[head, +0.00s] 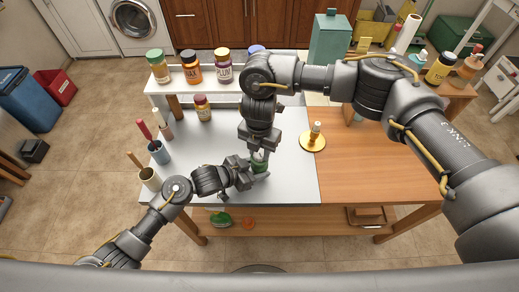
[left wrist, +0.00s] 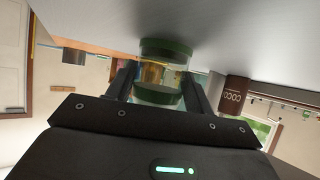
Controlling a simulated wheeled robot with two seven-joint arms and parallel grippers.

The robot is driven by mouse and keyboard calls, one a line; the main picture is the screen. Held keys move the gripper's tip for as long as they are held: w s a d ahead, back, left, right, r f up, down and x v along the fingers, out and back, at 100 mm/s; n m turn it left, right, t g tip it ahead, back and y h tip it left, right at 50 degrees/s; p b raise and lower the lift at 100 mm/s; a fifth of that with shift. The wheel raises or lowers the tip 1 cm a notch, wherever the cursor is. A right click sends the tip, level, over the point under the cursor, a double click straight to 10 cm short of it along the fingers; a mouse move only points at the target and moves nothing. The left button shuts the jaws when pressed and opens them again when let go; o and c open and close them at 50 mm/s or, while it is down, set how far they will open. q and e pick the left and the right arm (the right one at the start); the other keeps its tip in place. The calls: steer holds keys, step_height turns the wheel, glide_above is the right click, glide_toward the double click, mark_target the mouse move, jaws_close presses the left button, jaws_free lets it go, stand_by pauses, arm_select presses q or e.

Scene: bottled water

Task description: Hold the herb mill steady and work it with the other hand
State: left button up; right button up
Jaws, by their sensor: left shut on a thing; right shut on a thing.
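The herb mill (head: 259,166) is a small jar with green ends and a clear middle, standing on the grey-white tabletop. It also shows in the left wrist view (left wrist: 164,72), upside down, between my finger pads. My left gripper (head: 256,174) comes in low from the left and is shut around the mill's body. My right gripper (head: 260,152) comes down from above and is shut on the mill's top. The two grippers hide much of the mill in the head view.
A brass-based stand (head: 312,142) is to the right. A shelf (head: 175,86) with several spice jars is at the back. Cups with utensils (head: 150,178) line the left edge. A brown-labelled jar (left wrist: 237,91) shows in the left wrist view. The white tabletop (head: 215,138) is clear left of the mill.

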mark_target(260, 153)
steer(key=shift+m, duration=1.3)
steer(key=o, duration=1)
step_height(260, 153, up, 12)
